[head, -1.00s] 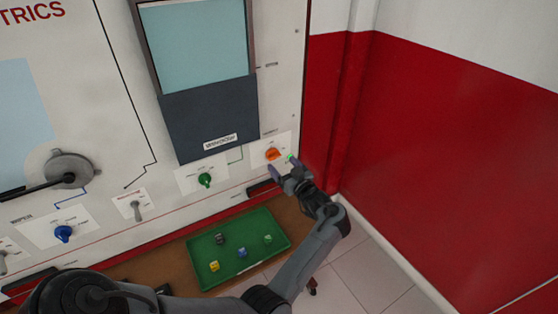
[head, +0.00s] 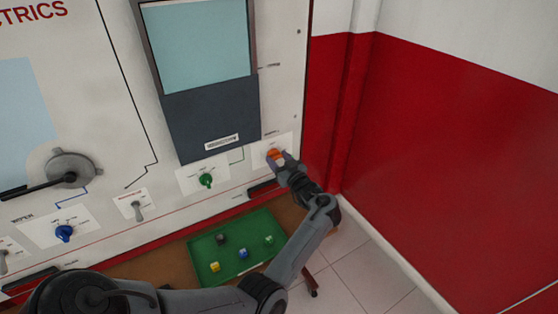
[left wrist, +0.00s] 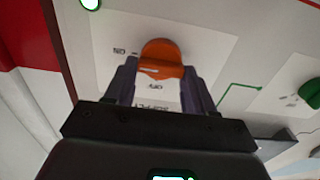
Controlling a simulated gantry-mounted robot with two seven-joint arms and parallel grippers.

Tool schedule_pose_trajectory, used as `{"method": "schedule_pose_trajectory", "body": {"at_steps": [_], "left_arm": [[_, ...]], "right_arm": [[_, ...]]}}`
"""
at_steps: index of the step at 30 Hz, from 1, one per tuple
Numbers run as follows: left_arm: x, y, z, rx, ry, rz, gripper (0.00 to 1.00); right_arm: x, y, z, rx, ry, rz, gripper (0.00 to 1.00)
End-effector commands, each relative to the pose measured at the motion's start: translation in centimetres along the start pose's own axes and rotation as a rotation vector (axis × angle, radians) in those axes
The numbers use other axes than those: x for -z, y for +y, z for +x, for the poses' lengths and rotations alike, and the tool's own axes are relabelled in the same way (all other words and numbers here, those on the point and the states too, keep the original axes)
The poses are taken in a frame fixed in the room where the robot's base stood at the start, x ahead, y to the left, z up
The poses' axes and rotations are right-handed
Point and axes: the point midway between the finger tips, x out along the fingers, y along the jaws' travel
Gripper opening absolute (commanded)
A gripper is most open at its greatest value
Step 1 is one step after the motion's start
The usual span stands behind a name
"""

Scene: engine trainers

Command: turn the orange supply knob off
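The orange supply knob (head: 275,154) is on a white label plate at the lower right of the panel. In the left wrist view the knob (left wrist: 161,58) sits between the two fingers of my left gripper (left wrist: 160,78). The fingers lie close against both its sides and look shut on it. In the head view my left gripper (head: 283,162) covers part of the knob and its plate. ON is printed left of the knob and OFF below it in the wrist view; its exact pointer direction is unclear. My right gripper is not in view.
A green knob (head: 206,180), a toggle switch (head: 138,210) and a blue knob (head: 64,233) are further left. A green tray (head: 205,268) with several small blocks lies below. A red wall (head: 450,150) stands at right.

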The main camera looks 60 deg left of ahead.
Motion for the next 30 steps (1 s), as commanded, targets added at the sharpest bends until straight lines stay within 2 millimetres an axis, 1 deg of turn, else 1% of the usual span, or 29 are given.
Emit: {"method": "schedule_pose_trajectory", "body": {"at_steps": [1,3,4,11,17,23,30], "left_arm": [[0.0,0.0,0.0,0.000,0.000,0.000,0.35],[0.0,0.0,0.0,0.000,0.000,0.000,0.25],[0.0,0.0,0.0,0.000,0.000,0.000,0.24],[-0.1,0.0,0.0,0.000,0.000,-0.023,0.24],[-0.2,0.0,-0.1,0.000,0.000,-0.106,0.24],[-0.4,-0.1,-0.1,0.001,0.000,-0.259,0.24],[-0.5,-0.2,-0.1,0.000,0.000,-0.485,0.24]], "right_arm": [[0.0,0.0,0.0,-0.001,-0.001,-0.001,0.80],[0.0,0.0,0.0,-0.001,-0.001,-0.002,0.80],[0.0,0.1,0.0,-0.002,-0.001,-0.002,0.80],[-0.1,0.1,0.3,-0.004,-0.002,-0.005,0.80],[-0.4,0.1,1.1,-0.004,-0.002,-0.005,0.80],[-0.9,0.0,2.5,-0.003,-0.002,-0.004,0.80],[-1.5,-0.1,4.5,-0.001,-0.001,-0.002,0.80]]}}
